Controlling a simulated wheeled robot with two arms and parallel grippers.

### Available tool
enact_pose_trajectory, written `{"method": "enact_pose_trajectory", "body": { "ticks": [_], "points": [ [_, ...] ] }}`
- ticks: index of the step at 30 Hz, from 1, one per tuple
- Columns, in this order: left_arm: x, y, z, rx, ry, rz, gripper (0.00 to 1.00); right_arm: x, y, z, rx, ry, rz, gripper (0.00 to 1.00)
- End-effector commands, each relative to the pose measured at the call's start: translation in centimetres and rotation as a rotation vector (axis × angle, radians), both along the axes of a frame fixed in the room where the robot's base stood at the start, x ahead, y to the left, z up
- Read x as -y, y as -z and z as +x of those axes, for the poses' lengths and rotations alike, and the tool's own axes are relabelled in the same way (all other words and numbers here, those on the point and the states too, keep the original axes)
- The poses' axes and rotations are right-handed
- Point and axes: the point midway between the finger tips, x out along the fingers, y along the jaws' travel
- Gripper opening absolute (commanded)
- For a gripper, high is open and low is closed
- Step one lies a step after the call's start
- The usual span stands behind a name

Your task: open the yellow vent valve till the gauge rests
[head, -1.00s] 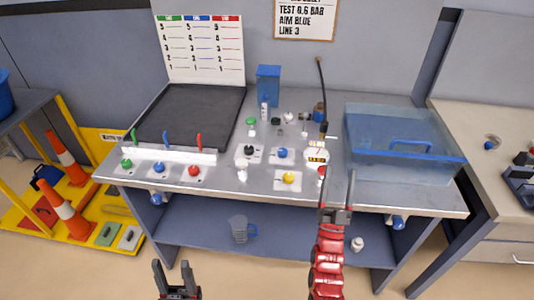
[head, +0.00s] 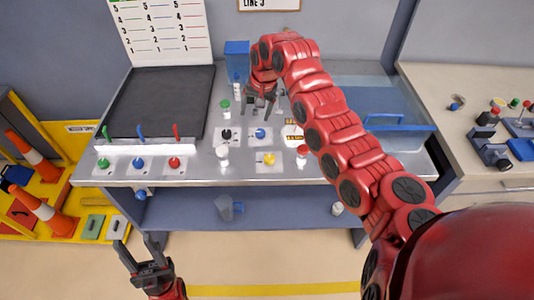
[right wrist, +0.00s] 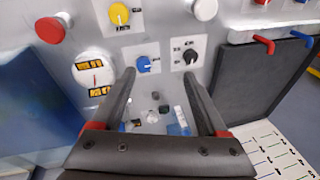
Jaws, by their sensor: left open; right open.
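The yellow vent valve (head: 268,159) is a round yellow knob on a light plate at the bench's front. It also shows at the top of the right wrist view (right wrist: 119,14). The gauge (right wrist: 93,70) is a white dial with a red mark and yellow-black labels; my right arm partly covers it in the head view (head: 292,134). My right gripper (head: 259,108) is open and empty over the bench, behind the blue and black knobs, apart from the yellow valve. My left gripper (head: 136,246) is open and empty, low in front of the bench.
A blue knob (right wrist: 143,64) and a black knob (right wrist: 190,57) sit close to the yellow valve. A black tray (head: 160,102) is at left, a clear blue bin (head: 400,132) at right.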

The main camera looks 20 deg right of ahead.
Motion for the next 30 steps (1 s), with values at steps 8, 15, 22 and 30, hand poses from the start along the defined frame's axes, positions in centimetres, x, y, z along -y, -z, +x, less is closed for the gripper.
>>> {"method": "enact_pose_trajectory", "body": {
  "ticks": [8, 15, 22, 30],
  "points": [
    [0.0, -0.2, 0.0, 0.0, 0.0, 0.0, 0.5, 2.9, -1.4, -5.8, -0.22, 0.017, -0.133, 0.77],
    [0.0, -0.3, 0.0, 0.0, 0.0, 0.0, 0.5, 2.7, 1.0, -5.9, -0.223, 0.015, -0.127, 0.77],
    [0.0, -2.2, 0.0, 0.0, 0.0, 0.0, 0.5, 3.0, 5.8, -6.0, -0.228, 0.018, -0.131, 0.77],
    [0.0, -4.2, 0.0, 0.0, 0.0, 0.0, 0.5, 2.8, 12.0, -5.9, -0.225, 0.015, -0.132, 0.77]
  ]
}}
